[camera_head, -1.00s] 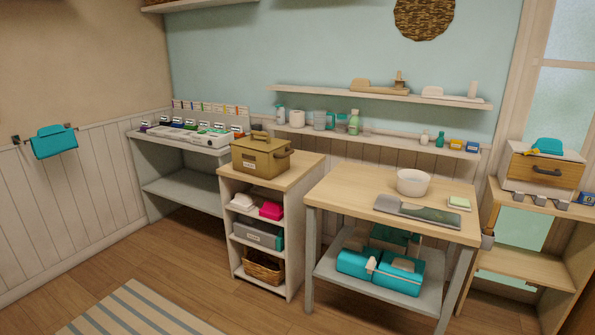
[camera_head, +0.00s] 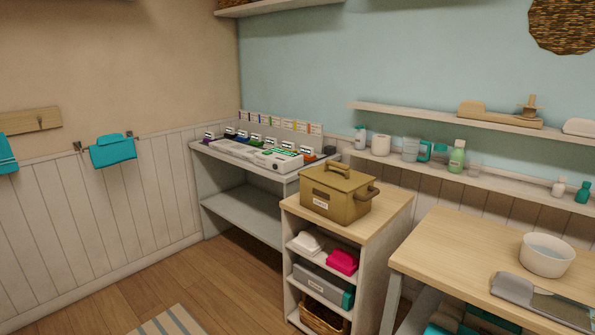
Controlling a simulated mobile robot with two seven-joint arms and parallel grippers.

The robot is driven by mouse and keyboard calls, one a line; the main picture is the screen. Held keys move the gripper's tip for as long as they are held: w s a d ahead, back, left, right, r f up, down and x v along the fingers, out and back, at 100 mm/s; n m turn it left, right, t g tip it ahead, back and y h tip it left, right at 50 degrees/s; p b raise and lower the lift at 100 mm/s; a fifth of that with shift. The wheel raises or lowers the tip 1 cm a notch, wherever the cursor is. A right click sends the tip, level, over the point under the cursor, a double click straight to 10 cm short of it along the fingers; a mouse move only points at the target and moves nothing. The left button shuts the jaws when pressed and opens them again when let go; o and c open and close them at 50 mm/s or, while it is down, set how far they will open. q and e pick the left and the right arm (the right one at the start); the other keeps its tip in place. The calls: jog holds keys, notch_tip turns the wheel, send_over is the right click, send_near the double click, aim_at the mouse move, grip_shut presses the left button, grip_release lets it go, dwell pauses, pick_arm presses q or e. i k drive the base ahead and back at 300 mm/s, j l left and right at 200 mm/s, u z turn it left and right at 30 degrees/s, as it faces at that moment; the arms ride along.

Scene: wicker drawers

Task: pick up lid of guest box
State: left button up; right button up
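A tan-brown box (camera_head: 333,206) with a small white label on its front stands on the wooden top of a narrow white shelf unit. The label's text is too small to read surely. Its lid (camera_head: 338,179) is the same colour, has a raised handle on top and sits on the box. A dark side handle shows on the box's right. Neither of my grippers is in view.
The narrow shelf unit (camera_head: 371,238) holds white and pink cloths, a grey box and a basket. A grey shelf table (camera_head: 240,206) with labelled items stands at left. A wooden table (camera_head: 448,249) with a white bowl (camera_head: 546,259) is at right. Floor at front left is mostly clear.

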aim_at(332, 173)
jog(key=i+u, duration=0.3)
jog(key=i, duration=0.3)
jog(key=i+u, duration=0.35)
jog(key=i, duration=0.2)
jog(key=i+j+z, duration=0.1)
jog(key=i, duration=0.5)
jog(key=i+j+z, duration=0.15)
jog(key=i, duration=0.45)
jog(key=i+z, duration=0.35)
jog(key=i+j+z, duration=0.1)
jog(key=z, duration=0.25)
jog(key=i+j+z, duration=0.2)
jog(key=z, duration=0.15)
